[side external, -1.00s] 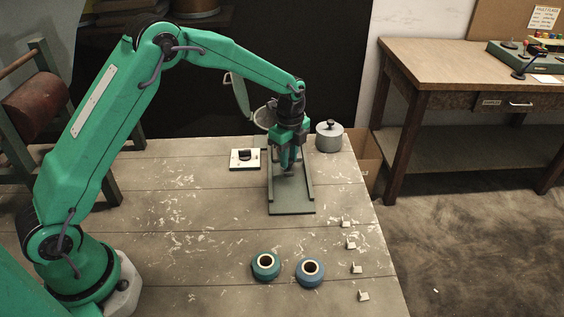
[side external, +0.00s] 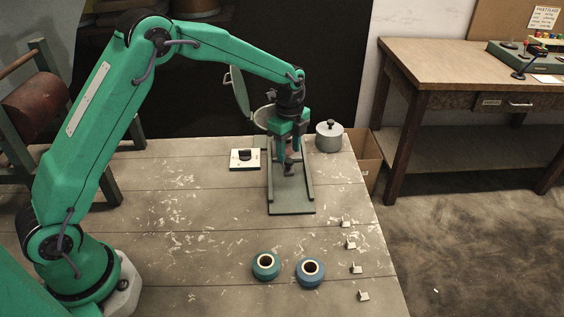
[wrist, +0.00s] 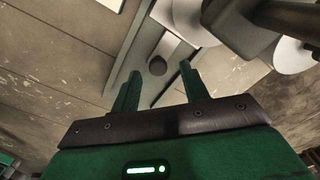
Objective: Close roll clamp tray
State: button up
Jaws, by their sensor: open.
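The roll clamp tray (side external: 291,208) is a flat dark green plate between two raised side rails, lying on the bench top in the side view. It also shows in the wrist view (wrist: 118,70). A small upright grey and reddish part stands on the tray, partly hidden by my fingers. My gripper (side external: 289,155) hangs over the back half of the tray, pointing down. In the wrist view my gripper (wrist: 160,68) has its two green fingers apart, with a dark round knob (wrist: 158,66) seen between them. I cannot tell whether the fingers touch anything.
A raised round lid (side external: 240,93) is behind.

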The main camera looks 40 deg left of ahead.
jog(key=shift+r, duration=2.7)
jog(key=s+a+r+n+t, duration=0.3)
jog(key=s+r+n, duration=0.6)
jog(key=s+r, duration=0.55)
jog(key=s+f+n+t, duration=0.1)
jog(key=s+n+t, duration=0.1)
jog(key=s+n, duration=0.7)
jog(key=s, duration=0.8)
jog(key=shift+s+a+f+t, duration=0.15)
jog(key=shift+a+f+t, duration=0.15)
jog(key=shift+a, duration=0.1)
